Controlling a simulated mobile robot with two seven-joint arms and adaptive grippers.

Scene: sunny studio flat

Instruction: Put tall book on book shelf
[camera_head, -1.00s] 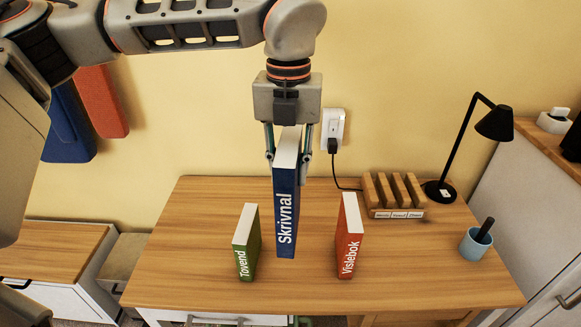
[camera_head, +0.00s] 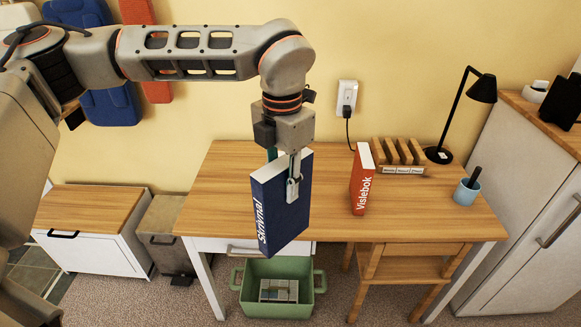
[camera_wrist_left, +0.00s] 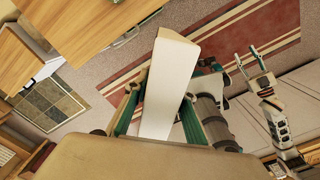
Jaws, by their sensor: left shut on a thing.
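The tall blue book (camera_head: 283,203), marked "Skrivnal", is held by my left gripper (camera_head: 293,190), shut on its upper part. The book hangs tilted in front of the desk. In the left wrist view its white page edge (camera_wrist_left: 171,85) lies between the fingers (camera_wrist_left: 158,115). The wooden book shelf (camera_head: 398,155), a small slotted rack with labels, stands at the back of the desk, to the right of the book and apart from it. Its slots look empty. My right gripper (camera_wrist_left: 250,66) shows in the left wrist view, with fingers apart and nothing between them.
A red book (camera_head: 362,180), "Vislebok", stands upright on the desk (camera_head: 425,215), left of the rack. A black lamp (camera_head: 460,105) and blue cup (camera_head: 467,191) are at the right. A green bin (camera_head: 277,308) and wooden chair (camera_head: 410,263) are below.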

